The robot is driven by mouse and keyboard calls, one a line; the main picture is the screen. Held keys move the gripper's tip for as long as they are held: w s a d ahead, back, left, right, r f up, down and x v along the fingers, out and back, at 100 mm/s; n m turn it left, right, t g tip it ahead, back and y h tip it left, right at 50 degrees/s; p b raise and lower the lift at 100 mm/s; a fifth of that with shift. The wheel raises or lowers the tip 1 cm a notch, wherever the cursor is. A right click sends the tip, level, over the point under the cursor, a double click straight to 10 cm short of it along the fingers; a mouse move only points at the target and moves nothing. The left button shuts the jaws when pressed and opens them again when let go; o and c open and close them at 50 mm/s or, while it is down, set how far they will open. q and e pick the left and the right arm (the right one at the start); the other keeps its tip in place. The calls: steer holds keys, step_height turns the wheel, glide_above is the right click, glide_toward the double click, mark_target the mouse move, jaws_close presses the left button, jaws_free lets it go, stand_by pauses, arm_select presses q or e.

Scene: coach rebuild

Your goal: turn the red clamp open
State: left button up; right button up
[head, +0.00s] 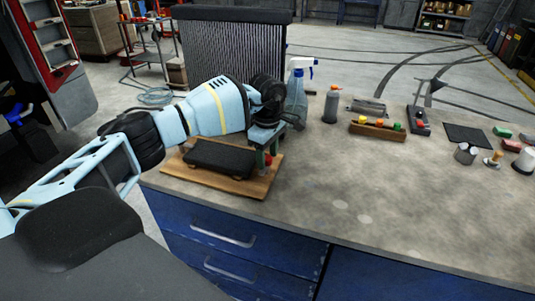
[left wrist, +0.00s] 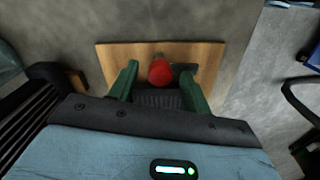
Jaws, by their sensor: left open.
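The red clamp (left wrist: 160,73) shows in the left wrist view as a rounded red knob over a wooden board (left wrist: 210,55). In the head view a small red part of it (head: 267,159) shows at the right end of a black ribbed block (head: 220,157) on the board (head: 233,187). My left gripper (head: 268,153) is open above the board, pointing down. In the left wrist view its two green fingers stand on either side of the red knob, with gaps showing. Whether the fingertips touch anything lower down is hidden. My right gripper is not in view.
A spray bottle (head: 297,92) stands just behind my left gripper. The bench front (head: 400,215) is clear.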

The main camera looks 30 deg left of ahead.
mark_target(268, 158)
arm_select(q)
steer(key=shift+r, duration=0.1)
step_height(268, 158, up, 7)
steer(key=shift+f, duration=0.2)
steer(key=shift+r, duration=0.5)
